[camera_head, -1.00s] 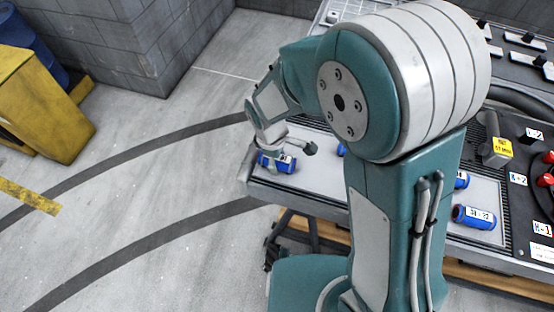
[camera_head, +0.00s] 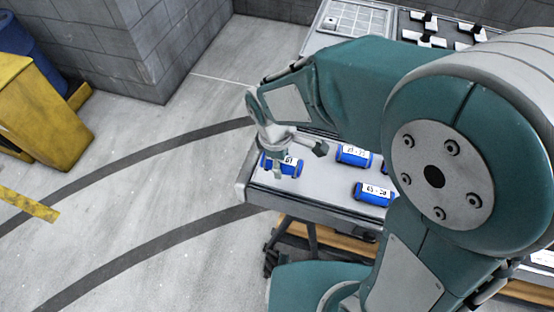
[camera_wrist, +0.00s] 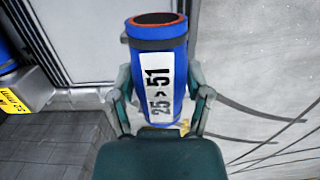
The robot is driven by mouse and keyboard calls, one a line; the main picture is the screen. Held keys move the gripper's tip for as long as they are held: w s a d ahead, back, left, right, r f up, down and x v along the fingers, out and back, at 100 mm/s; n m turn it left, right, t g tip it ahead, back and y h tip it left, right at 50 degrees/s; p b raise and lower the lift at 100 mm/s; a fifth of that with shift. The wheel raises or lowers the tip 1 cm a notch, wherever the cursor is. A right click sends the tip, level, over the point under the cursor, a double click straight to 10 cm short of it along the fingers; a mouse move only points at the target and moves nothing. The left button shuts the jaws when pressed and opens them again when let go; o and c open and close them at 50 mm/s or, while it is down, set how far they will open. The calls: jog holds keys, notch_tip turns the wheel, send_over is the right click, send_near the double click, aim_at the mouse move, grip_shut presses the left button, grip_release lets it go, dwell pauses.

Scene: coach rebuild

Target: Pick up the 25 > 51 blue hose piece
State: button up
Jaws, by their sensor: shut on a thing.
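The blue hose piece marked 25 > 51 stands out in the wrist view (camera_wrist: 160,62), its label facing the camera and its dark, red-rimmed end at the top. My gripper (camera_wrist: 160,95) has one finger on each side of it and is shut on it. In the head view my gripper (camera_head: 284,158) is at the left end of the grey worktop (camera_head: 322,183), with the hose piece (camera_head: 270,164) partly hidden by the fingers. I cannot tell whether the piece is clear of the worktop.
Other labelled blue hose pieces lie to the right, one farther back (camera_head: 353,155) and one nearer (camera_head: 373,194); another is partly hidden by my arm. A yellow bin (camera_head: 45,110) stands far left. The floor left of the worktop is open.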

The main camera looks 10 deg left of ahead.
jog(key=s+d+r, duration=0.5)
jog(key=s+r, duration=0.1)
jog(key=s, duration=0.3)
jog(key=shift+s+d, duration=0.15)
